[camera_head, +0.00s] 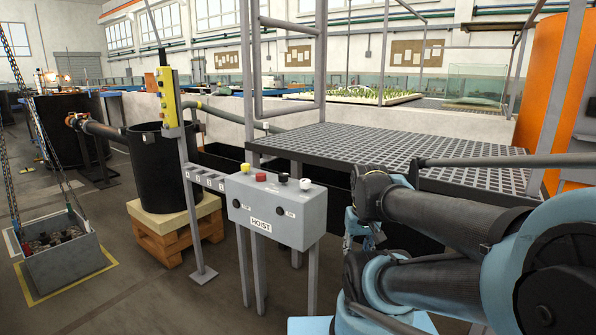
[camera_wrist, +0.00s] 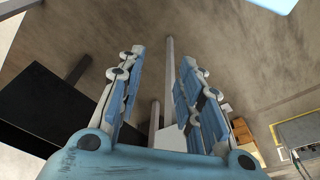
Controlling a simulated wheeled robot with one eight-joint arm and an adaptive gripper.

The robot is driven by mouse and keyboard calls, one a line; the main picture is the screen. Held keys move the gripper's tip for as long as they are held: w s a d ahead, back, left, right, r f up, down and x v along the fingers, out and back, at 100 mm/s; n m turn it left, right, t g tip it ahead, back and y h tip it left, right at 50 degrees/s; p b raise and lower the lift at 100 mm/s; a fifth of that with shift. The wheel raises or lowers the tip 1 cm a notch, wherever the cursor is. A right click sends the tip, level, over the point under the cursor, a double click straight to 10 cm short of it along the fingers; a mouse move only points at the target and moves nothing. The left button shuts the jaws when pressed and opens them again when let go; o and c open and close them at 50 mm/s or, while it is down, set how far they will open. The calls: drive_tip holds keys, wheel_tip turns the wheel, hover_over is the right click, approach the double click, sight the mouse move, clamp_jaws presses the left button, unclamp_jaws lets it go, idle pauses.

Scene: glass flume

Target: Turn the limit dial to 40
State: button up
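The grey hoist control box (camera_head: 300,225), labelled HOIST, stands on legs in the middle of the head view. Its front has two small dark round knobs, a left one (camera_head: 239,204) and a right one (camera_head: 281,210). Their labels and settings are too small to read, so I cannot tell which is the limit dial. My gripper (camera_wrist: 165,60) is open and empty in the wrist view, its fingers apart above the floor. In the head view my gripper (camera_head: 362,232) is right of the box, apart from it and partly hidden by my arm.
Black, red, yellow and white controls top the box. A yellow pendant (camera_head: 169,97) hangs on a post to its left. A black tub (camera_head: 157,165) sits on a pallet. A grated platform (camera_head: 400,150) is behind. A grey crate (camera_head: 65,262) hangs on chains at left.

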drive_tip(key=shift+w+a, duration=0.1)
drive_tip(key=shift+w, duration=0.15)
drive_tip(key=shift+o, duration=2.1)
drive_tip(key=shift+s+a+r+n, duration=0.1)
drive_tip(key=shift+a+r+n, duration=0.05)
drive_tip(key=shift+r, duration=0.4)
drive_tip(key=shift+a+r+n, duration=0.1)
drive_tip(key=shift+r+n, duration=0.05)
drive_tip(key=shift+r, duration=0.4)
wheel_tip(320, 180, up, 28)
drive_tip(key=n+g, duration=0.2)
drive_tip(key=n, duration=1.1)
hover_over(283, 174)
wheel_tip(283, 174, down, 17)
drive_tip(key=shift+f, duration=0.15)
